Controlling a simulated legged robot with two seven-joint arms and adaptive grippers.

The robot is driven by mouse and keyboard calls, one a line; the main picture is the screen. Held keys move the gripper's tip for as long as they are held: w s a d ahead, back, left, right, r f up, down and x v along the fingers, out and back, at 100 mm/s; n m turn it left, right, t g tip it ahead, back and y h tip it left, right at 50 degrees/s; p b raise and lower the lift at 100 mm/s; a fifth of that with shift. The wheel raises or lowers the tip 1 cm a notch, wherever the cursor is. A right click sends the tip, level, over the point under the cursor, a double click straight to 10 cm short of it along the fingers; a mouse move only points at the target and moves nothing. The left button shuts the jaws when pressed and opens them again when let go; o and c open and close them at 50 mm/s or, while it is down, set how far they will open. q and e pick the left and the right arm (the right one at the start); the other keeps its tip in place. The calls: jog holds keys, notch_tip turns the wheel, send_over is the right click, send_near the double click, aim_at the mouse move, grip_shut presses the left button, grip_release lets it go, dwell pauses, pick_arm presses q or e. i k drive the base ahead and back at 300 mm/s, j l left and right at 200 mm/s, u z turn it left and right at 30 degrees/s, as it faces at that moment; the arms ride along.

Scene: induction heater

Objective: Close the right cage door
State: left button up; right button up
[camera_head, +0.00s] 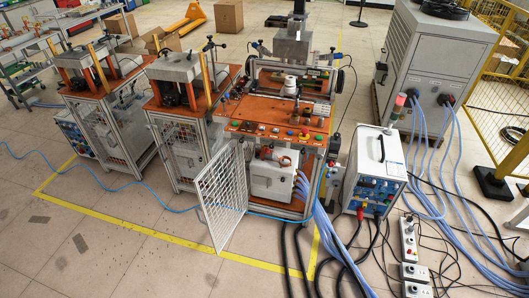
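The right cage door (221,198) is a pale wire-mesh panel on the lower front of the rightmost orange-topped workstation (262,128). It stands swung open, out from the left side of the cabinet opening toward the camera. The open cabinet shows a white box (268,180) with blue hoses running out to the right. I make out neither of my grippers in this view.
Two similar workstations stand to the left. Blue hoses and black cables cross the floor right of the opening, near a white-and-blue power unit (375,168) and power strips (409,240). Yellow floor tape (140,227) passes in front; the floor at front left is mostly clear.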

aim_at(203, 207)
jog(key=i+j, duration=0.15)
jog(key=i, duration=0.25)
jog(key=i+j, duration=0.15)
jog(key=i, duration=0.25)
jog(key=i+j+z, duration=0.1)
jog(key=j+z, duration=0.15)
jog(key=z, duration=0.25)
jog(key=j+z, duration=0.25)
jog(key=z, duration=0.25)
